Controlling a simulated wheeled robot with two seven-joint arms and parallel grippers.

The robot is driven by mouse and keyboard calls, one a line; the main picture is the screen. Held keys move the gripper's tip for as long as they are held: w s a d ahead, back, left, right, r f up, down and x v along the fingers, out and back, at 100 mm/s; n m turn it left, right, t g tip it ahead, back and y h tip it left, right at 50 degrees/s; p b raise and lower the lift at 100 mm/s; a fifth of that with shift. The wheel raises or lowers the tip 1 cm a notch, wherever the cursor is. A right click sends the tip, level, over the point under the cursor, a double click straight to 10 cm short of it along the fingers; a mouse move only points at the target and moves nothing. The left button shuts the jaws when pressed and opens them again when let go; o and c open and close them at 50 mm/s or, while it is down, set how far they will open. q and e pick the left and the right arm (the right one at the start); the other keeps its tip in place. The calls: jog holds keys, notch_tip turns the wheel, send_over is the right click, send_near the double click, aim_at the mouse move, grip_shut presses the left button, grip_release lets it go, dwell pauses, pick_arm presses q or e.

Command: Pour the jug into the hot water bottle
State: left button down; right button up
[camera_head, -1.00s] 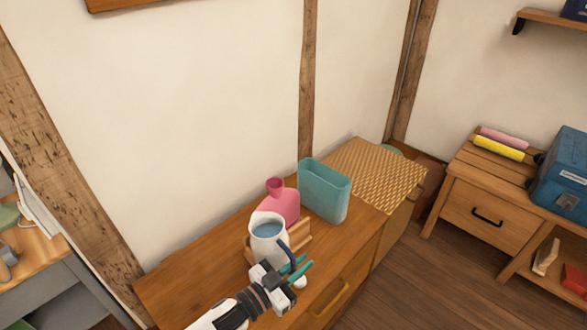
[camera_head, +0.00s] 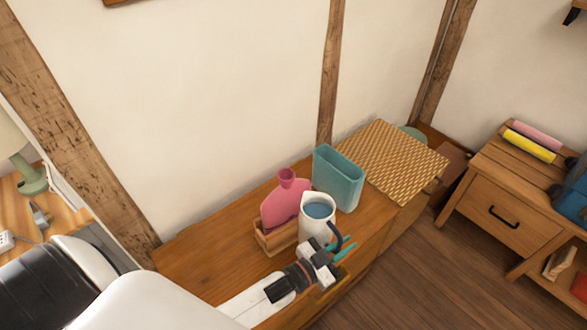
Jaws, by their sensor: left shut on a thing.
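The white jug (camera_head: 314,228) with a dark blue handle holds bluish water and stands upright over the front right of the wooden dresser. My left gripper (camera_head: 336,250) is shut on the jug at its handle side. The pink hot water bottle (camera_head: 281,207) stands upright in a small wooden rack (camera_head: 275,240) on the dresser, with its funnel-like mouth (camera_head: 287,176) facing up. The jug is to the right of the bottle and partly in front of it; its spout is not over the mouth. Whether the jug touches the dresser is unclear. My right gripper is not in view.
A teal open container (camera_head: 339,178) stands close behind the jug. A woven mat or box top (camera_head: 393,160) lies at the dresser's far end. The dresser top (camera_head: 205,247) is clear at left. A nightstand (camera_head: 505,208) stands at right.

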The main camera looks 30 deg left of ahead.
pick_arm(q)
jog(key=shift+r, duration=0.25)
jog(key=w+a+r+n+p, duration=0.1)
jog(key=a+r+n+p, duration=0.2)
jog(key=r+n+p, duration=0.3)
jog(key=shift+w+r, duration=0.25)
jog(key=shift+r, duration=1)
jog(key=shift+w+a+r+n+p, duration=0.2)
jog(key=shift+a+r+n+p, duration=0.3)
jog(key=shift+r+n, duration=0.2)
jog(key=shift+w+a+r+n+p, duration=0.15)
jog(key=shift+a+r+n+p, duration=0.15)
jog(key=shift+r+n+p, duration=0.35)
jog(key=shift+w+a+r+n+p, duration=0.15)
jog(key=shift+a+r+n+p, duration=0.2)
jog(key=shift+r+n, duration=0.6)
jog(key=shift+w+a+r+n+p, duration=0.15)
jog(key=shift+a+r+n+p, duration=0.25)
jog(key=shift+r, duration=0.6)
dwell(2.6)
